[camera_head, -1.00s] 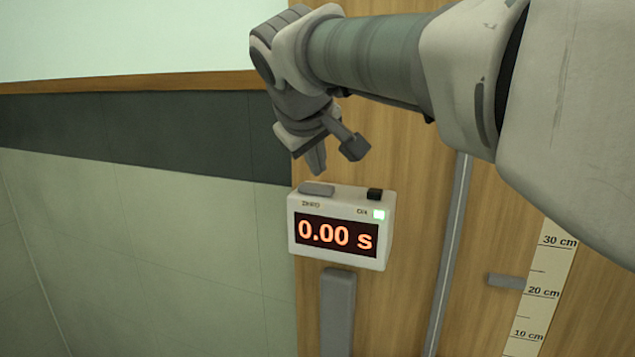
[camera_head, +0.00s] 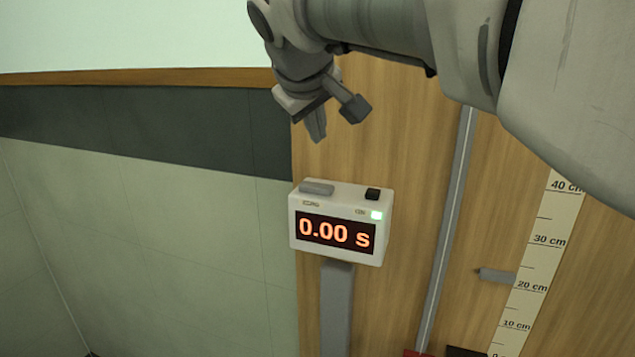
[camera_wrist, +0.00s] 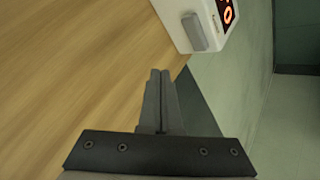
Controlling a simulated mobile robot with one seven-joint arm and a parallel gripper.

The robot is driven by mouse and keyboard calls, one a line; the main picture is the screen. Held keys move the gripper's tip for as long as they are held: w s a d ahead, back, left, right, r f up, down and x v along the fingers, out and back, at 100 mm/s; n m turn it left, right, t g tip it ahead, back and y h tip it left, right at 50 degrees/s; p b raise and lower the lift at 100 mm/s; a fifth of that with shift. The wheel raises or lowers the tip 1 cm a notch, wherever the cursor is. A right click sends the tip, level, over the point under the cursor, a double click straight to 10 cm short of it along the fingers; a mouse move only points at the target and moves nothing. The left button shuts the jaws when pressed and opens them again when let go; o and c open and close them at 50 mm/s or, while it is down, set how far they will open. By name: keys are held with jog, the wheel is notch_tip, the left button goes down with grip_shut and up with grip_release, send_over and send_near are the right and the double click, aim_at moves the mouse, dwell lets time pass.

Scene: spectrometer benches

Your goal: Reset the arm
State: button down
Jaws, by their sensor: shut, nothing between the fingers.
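My gripper (camera_head: 317,138) hangs below my arm at the top middle of the head view, above and apart from the timer box. In the wrist view its two fingers (camera_wrist: 159,88) lie side by side, shut and empty. The white timer box (camera_head: 342,195) shows 0.00 s in orange digits, with a lit green light. It has a grey button and a small black button on top. The timer's corner and grey button (camera_wrist: 196,32) also show at the top of the wrist view.
The timer sits on a grey post (camera_head: 336,305) before a wooden panel (camera_head: 400,200). To the right are a grey rail (camera_head: 445,235), a small grey marker (camera_head: 497,275) and a centimetre scale (camera_head: 548,225). Red and black pieces show at the bottom edge. Open floor and wall lie left.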

jog(key=s+d+f+m+g, duration=0.1)
jog(key=s+d+f+m, duration=0.1)
jog(key=s+d+f, duration=0.2)
jog(key=s+d+f+m+g, duration=0.1)
jog(key=s+d+f+m, duration=0.2)
jog(key=s+f, duration=0.7)
jog(key=s+d+f+m+g+y, duration=0.1)
jog(key=s+d+f+m, duration=0.1)
jog(key=s+d+f, duration=0.5)
jog(key=s, duration=0.2)
jog(key=shift+s+f+g, duration=0.3)
jog(key=shift+s+f, duration=0.05)
jog(key=shift+s, duration=0.05)
